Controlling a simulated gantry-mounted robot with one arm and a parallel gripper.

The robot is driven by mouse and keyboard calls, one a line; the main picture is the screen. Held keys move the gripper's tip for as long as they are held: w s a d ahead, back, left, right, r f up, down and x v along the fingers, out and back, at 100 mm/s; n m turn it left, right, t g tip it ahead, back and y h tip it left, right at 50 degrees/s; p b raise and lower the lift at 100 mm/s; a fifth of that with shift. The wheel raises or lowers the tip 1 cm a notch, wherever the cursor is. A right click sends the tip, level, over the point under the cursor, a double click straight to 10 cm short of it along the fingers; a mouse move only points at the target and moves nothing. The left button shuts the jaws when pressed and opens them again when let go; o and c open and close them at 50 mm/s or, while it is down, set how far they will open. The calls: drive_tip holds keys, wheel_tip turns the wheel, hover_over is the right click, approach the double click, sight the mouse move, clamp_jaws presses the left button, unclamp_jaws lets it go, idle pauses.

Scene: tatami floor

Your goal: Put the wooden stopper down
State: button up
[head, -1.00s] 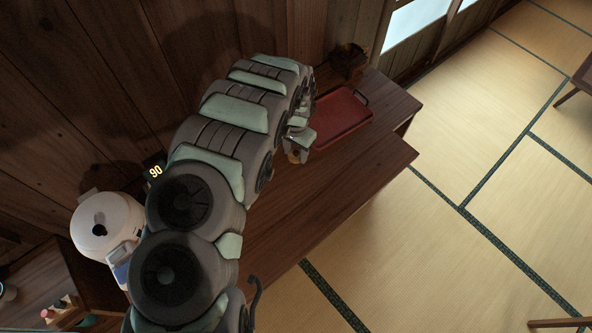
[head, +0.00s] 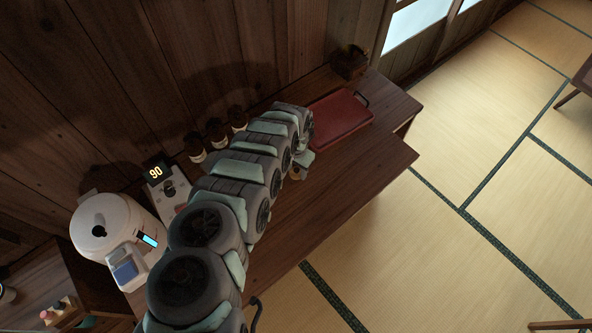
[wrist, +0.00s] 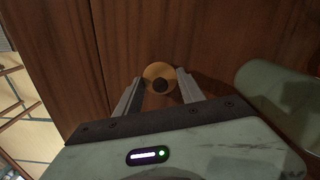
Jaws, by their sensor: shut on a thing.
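The wooden stopper (wrist: 159,72) is a small round light-brown piece with a dark round spot on it. In the wrist view it sits between the two fingertips of my gripper (wrist: 159,84), which is shut on it. In the head view my gripper (head: 302,163) is over the brown wooden table (head: 320,205), just in front of the red tray. The stopper (head: 296,174) shows small and dim there, partly hidden by my arm. I cannot tell whether it touches the tabletop.
The red tray (head: 340,124) lies behind my gripper, with a dark box (head: 348,62) beyond it. Several dark bottles (head: 216,131) stand along the wall. A white appliance (head: 105,228) and a device reading 90 (head: 168,188) are at left. The table's front right is clear.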

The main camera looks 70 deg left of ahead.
sight(296, 169)
drive_tip(key=shift+s+f, duration=0.1)
drive_tip(key=shift+f, duration=0.25)
drive_tip(key=shift+f, duration=0.1)
drive_tip(key=shift+f, duration=0.15)
drive_tip(key=o, duration=1.3)
wheel_tip(296, 169, up, 12)
drive_tip(key=shift+r, duration=0.25)
